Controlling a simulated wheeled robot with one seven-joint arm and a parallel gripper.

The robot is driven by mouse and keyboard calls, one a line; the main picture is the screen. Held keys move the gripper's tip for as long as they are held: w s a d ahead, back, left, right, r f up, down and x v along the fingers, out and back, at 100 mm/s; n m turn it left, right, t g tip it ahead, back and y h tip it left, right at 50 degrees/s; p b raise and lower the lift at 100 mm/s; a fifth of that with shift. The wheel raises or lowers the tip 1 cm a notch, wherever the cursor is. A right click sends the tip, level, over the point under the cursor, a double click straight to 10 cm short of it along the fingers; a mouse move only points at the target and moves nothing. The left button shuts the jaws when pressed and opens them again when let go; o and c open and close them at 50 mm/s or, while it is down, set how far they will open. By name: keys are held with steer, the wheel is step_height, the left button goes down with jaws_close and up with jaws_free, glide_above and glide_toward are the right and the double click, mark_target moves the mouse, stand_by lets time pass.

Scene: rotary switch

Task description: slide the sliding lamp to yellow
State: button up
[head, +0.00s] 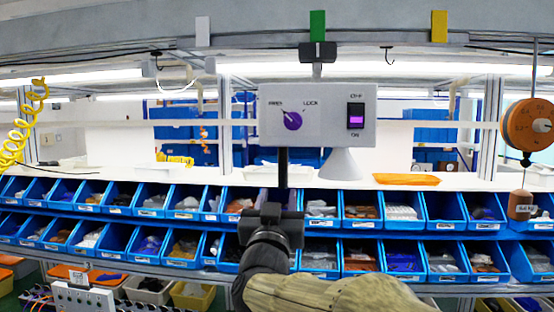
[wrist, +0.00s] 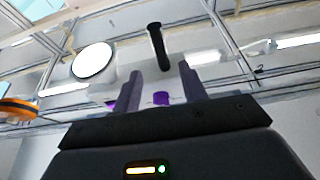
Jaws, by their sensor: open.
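The sliding lamp is a pale box (head: 325,116) with a white cone shade (head: 342,164) below it. It hangs from a dark slider (head: 317,55) on the overhead rail, under the green marker (head: 317,26). A yellow marker (head: 439,26) sits further right and a white one (head: 202,31) further left. A black rod handle (head: 283,167) points down from the box; it shows above the fingers in the wrist view (wrist: 156,45). My gripper (head: 271,208) is open and empty, in line with the handle's lower end; whether they touch is unclear.
The box carries a purple knob (head: 292,120) and a rocker switch (head: 356,116). Blue bins (head: 150,243) fill two shelf rows behind. An orange reel (head: 528,124) hangs at the right and a yellow coil (head: 20,125) at the left. Air right of the box looks clear up to the reel.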

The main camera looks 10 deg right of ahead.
mark_target(284, 164)
steer(key=p+x, duration=0.6)
steer(key=x, duration=0.6)
steer(key=shift+s+r, duration=0.1)
steer(key=shift+w+d, duration=0.15)
steer(key=shift+w, duration=0.4)
jaws_close()
